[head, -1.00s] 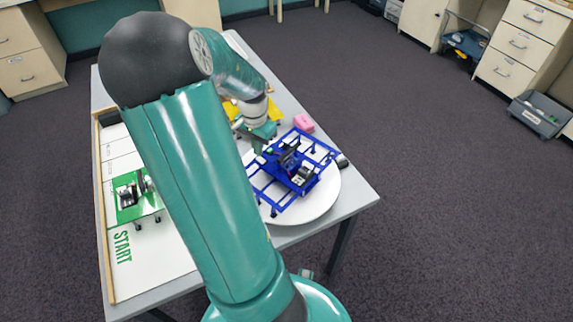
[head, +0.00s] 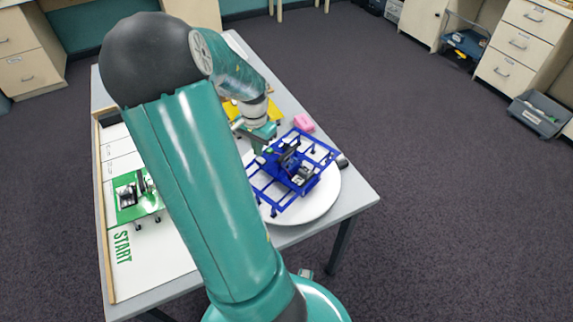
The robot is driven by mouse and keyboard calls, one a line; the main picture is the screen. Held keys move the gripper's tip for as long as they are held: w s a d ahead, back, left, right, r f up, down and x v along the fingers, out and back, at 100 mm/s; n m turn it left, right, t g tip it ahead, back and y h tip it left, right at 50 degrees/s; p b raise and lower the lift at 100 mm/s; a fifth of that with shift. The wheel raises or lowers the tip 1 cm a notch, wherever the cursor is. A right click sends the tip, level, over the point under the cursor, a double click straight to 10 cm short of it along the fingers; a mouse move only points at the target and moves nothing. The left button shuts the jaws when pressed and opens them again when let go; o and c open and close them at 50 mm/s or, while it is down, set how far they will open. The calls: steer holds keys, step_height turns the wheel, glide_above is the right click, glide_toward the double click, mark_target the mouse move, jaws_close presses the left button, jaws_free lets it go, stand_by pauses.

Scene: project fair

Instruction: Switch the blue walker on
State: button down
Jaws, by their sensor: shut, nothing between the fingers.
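The blue walker (head: 292,170) is an open blue frame with a dark and white unit in its middle. It stands on a round white turntable-like disc (head: 318,205) on the table. My gripper (head: 262,148) is at the walker's back left edge, close to its frame. Its fingertips are small and partly hidden here, and nothing shows held in it. I cannot tell whether it touches the walker. The walker's switch cannot be made out at this size.
A green walker (head: 137,198) stands at left on a white START board (head: 135,262). A yellow piece (head: 232,110) lies behind my arm, partly hidden. A pink block (head: 304,122) sits behind the blue walker, and a small dark cylinder (head: 342,160) is at its right.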

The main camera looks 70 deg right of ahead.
steer(key=shift+f, duration=0.8)
stand_by(0.4)
steer(key=shift+r, duration=3.5)
